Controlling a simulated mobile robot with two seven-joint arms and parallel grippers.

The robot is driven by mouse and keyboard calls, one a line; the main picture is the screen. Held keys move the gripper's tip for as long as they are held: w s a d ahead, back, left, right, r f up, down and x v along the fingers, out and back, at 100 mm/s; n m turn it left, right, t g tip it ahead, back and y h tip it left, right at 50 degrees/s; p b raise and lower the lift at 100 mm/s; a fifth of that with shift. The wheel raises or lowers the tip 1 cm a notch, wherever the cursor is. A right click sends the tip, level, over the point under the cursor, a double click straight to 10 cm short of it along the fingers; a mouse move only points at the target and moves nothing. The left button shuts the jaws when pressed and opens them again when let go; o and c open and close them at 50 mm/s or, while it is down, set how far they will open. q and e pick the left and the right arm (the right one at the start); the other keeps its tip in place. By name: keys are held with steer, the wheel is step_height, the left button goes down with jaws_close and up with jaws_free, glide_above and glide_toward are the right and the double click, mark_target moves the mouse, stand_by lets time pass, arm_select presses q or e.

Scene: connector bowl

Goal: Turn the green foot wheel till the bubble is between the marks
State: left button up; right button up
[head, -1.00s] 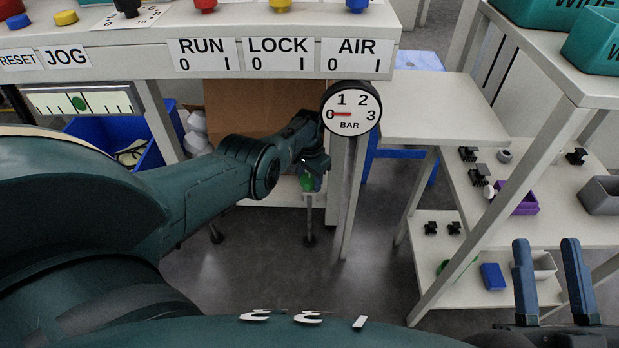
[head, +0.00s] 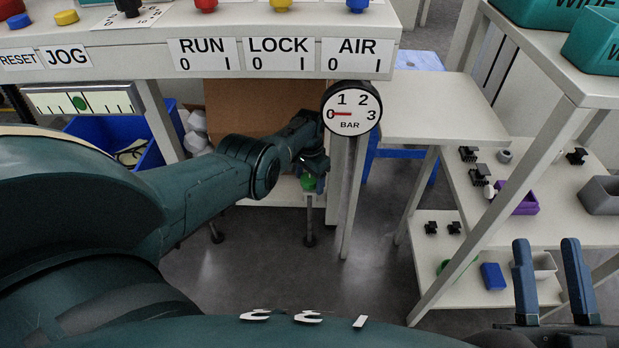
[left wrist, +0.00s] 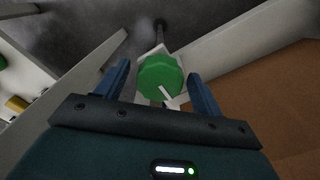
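The green foot wheel (left wrist: 160,77) lies between the two fingers of my left gripper (left wrist: 162,88) in the left wrist view. The fingers are open, with a narrow gap on each side of the wheel. A white pointer-like mark shows at the wheel's near edge. In the head view the wheel (head: 308,183) shows small below my left gripper (head: 314,166), partly hidden by it. The level strip (head: 118,103) hangs at the left, its green bubble (head: 81,103) near the middle, with black marks to either side. My right gripper (head: 548,275) is open and empty at the lower right.
A bench with RUN, LOCK and AIR labels (head: 277,54) stands above my left arm. A round pressure gauge (head: 351,109) is close to the right of my left gripper. A blue bin (head: 150,155) is at left. Shelves with small parts (head: 560,215) stand at right.

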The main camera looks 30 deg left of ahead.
mark_target(310, 178)
arm_select(q)
steer(key=shift+r, duration=0.1)
arm_select(e)
steer(key=shift+r, duration=0.1)
arm_select(q)
steer(key=shift+r+p, duration=0.3)
steer(key=shift+p, duration=0.1)
step_height(310, 178, up, 3)
steer(key=shift+w+f+p, duration=0.1)
steer(key=shift+f+p, duration=0.05)
steer(key=shift+p, duration=1.1)
step_height(310, 178, up, 10)
steer(key=p, duration=0.8)
steer(key=shift+f, duration=0.15)
arm_select(e)
steer(key=shift+s+d+f+m+g+h, duration=0.15)
steer(key=shift+d+f+m+g+h, duration=0.15)
steer(key=shift+f+g+h, duration=0.3)
steer(key=shift+s+d+f+m+g+h, duration=0.15)
steer(key=shift+d+f+g+h, duration=0.2)
steer(key=shift+h, duration=0.45)
steer(key=shift+s+d+f+m+g+h, duration=0.15)
steer(key=shift+d+f+m+g+h, duration=0.15)
steer(key=shift+g+h, duration=0.35)
